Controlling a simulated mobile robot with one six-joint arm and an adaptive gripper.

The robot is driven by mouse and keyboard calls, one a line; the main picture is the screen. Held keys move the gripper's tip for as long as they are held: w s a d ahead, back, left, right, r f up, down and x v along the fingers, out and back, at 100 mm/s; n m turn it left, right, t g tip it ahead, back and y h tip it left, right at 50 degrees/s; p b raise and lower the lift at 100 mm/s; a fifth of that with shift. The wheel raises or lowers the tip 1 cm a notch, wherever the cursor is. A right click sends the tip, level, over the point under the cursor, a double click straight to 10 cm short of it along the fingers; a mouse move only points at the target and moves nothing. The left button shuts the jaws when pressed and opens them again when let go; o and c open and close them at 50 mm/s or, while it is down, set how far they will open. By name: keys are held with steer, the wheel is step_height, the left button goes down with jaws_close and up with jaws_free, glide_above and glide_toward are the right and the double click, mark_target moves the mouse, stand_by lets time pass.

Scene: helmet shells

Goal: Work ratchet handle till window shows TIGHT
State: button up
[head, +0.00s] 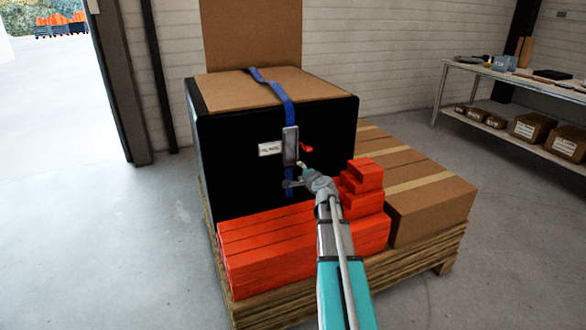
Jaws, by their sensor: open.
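A blue strap (289,108) runs over the top and down the front of a large black box (225,150). A grey ratchet body (290,146) sits on the strap at the box front. A short red handle (306,147) sticks out at its right side. A small white plate (270,149) with dark lettering is left of the ratchet; its words are too small to read surely. My gripper (294,175) is open in front of the box, just below the ratchet and handle. It holds nothing that I can see and partly covers the lower strap.
The box stands on a wooden pallet (285,308) with orange blocks (270,255) in front and to the right, close under my arm. Brown cartons (430,205) lie at right. A shelf bench (500,72) stands at the right wall. The floor at left is clear.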

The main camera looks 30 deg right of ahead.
mark_target(293, 166)
steer(key=b+x, duration=0.1)
steer(key=x, duration=0.6)
steer(key=shift+w+d+f, duration=0.1)
steer(key=shift+w, duration=0.25)
jaws_close()
